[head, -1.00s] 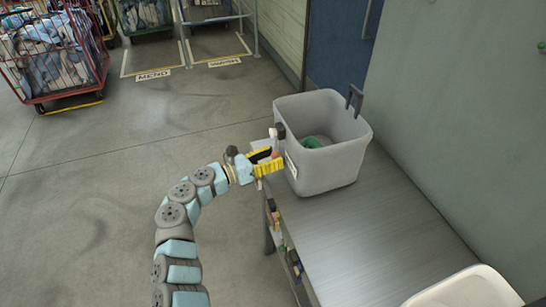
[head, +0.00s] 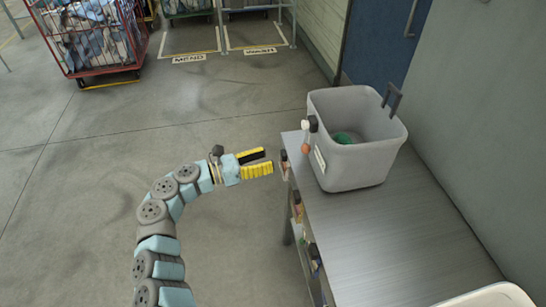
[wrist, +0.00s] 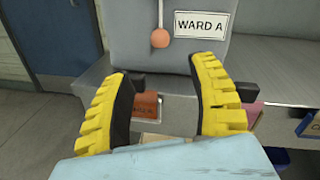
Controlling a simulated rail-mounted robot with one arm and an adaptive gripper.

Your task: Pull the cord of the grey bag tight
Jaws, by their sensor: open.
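The grey bag (head: 360,168) stands upright and open-topped on the metal bench. Its front carries a white WARD A label (wrist: 201,24). A thin cord (wrist: 160,12) hangs down the bag's front and ends in an orange ball (wrist: 160,38); in the head view the ball (head: 305,148) hangs below a white knob and a black knob near the rim. My gripper (head: 268,161) is open and empty, left of the bag and apart from it. In the wrist view its yellow-and-black fingers (wrist: 163,75) point at the bag, with the ball above and between the fingertips.
The metal bench (head: 385,235) has a shelf with small coloured items under its near edge. A green thing (head: 343,138) lies inside the bag. A white basin (head: 492,297) is at bottom right. A red cage trolley (head: 90,45) stands far left. The floor is open.

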